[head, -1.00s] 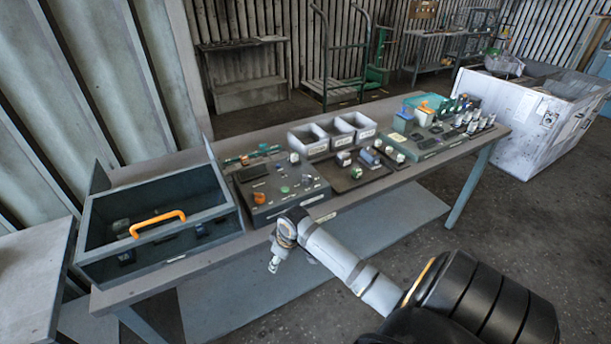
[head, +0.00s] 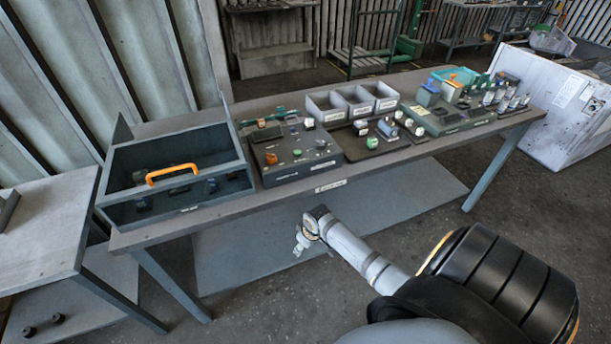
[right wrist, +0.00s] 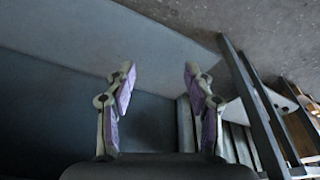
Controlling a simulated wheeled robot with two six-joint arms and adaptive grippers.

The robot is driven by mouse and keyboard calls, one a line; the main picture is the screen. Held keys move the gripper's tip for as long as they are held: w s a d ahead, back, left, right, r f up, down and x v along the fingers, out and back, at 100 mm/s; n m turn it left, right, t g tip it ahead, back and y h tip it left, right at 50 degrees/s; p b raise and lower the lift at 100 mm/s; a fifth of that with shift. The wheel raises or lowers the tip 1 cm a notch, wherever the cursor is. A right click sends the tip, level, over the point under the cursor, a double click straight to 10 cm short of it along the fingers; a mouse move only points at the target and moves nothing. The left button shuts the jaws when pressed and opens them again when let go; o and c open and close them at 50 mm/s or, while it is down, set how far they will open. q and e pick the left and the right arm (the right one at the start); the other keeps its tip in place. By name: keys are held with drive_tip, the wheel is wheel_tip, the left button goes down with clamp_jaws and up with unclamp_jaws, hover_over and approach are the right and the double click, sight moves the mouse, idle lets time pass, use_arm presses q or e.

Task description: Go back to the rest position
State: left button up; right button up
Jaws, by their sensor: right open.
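My right gripper (head: 299,244) hangs in front of the workbench's front edge, below the level of the bench top. It is small and partly hidden by its own wrist in the head view. In the right wrist view the two fingers of the right gripper (right wrist: 159,76) stand wide apart with nothing between them. My left gripper is in neither view.
The workbench (head: 245,202) carries a dark open box (head: 215,199) with an orange handle, a control panel (head: 300,160), grey bins (head: 327,114) and a green board (head: 450,124). A side table (head: 45,235) stands left. Floor in front is clear.

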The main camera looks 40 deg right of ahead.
drive_tip(key=s+f+m+g+h, duration=0.1)
drive_tip(key=s+f+m, duration=0.1)
drive_tip(key=s+f, duration=1.4)
drive_tip(key=s+a+f, duration=0.2)
drive_tip(key=s+f, duration=0.3)
drive_tip(key=s, duration=0.4)
drive_tip(key=s+a+f, duration=0.3)
drive_tip(key=s+f, duration=0.3)
drive_tip(key=s, duration=0.3)
drive_tip(key=shift+s+n+g, duration=0.3)
drive_tip(key=shift+s+g, duration=0.1)
drive_tip(key=shift+c, duration=0.4)
